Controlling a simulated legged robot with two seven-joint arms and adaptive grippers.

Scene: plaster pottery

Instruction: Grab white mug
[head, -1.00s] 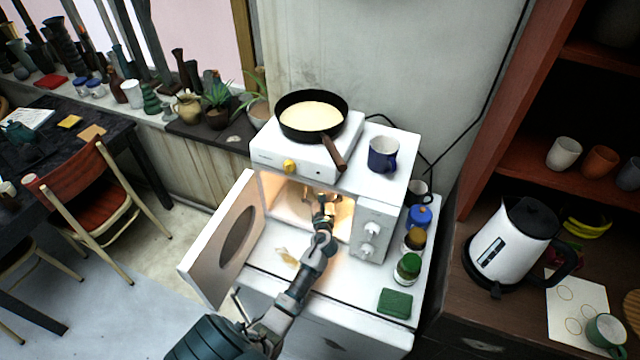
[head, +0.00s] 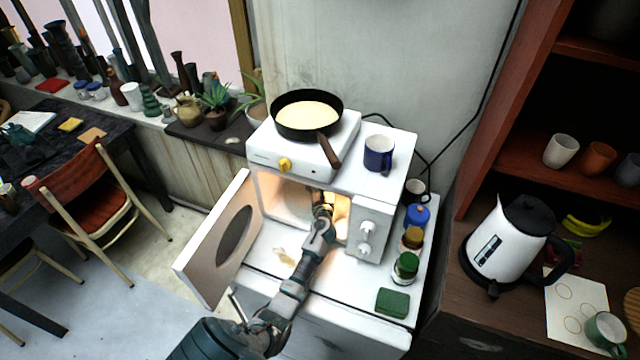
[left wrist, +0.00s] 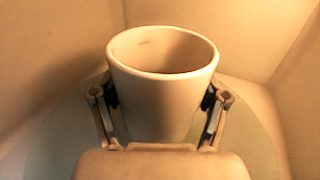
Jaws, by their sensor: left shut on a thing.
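The white mug (left wrist: 162,95) stands upright inside the lit microwave in the left wrist view. My left gripper (left wrist: 160,100) is shut on it, with one finger against each side of its body. No handle shows from this side. In the head view my left arm reaches through the open microwave door, and the left gripper (head: 322,205) is inside the cavity. The mug is hidden there behind the gripper. My right gripper is not in view.
The microwave (head: 372,225) has its door (head: 222,245) swung open at left. A hotplate with a frying pan (head: 307,115) and a blue mug (head: 379,153) stand on top. Jars (head: 405,267) and a green sponge (head: 392,303) are at right, near a kettle (head: 508,247).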

